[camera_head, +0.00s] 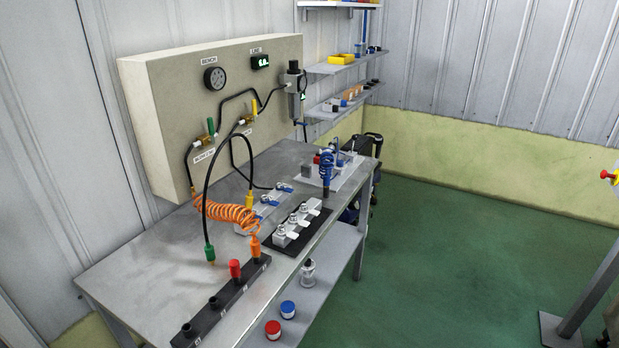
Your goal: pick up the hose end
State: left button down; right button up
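An orange coiled hose (225,212) hangs in front of the beige panel above the grey metal bench. Its orange end (255,246) is at the far end of a black socket strip (222,300). A black hose curves down from the panel to a green-collared end (209,253), which stands at or just above the bench top. A yellow-collared end (250,199) is farther back. I cannot tell which of these is the hose end named in the task. Neither of my grippers is in view.
A red plug (235,268) stands in the strip, beside open sockets. A black plate with metal fittings (297,226) lies behind it. The bench top (135,262) is bare at left. Red and blue-lidded jars (287,309) stand on the lower shelf. The green floor at right is open.

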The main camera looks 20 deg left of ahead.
aim_at(249, 199)
jog(key=u, duration=1.3)
jog(key=i+l+u, duration=0.1)
jog(key=l+u, duration=0.6)
jog(key=u, duration=0.2)
jog(key=l+u, duration=0.9)
jog(key=j, duration=0.1)
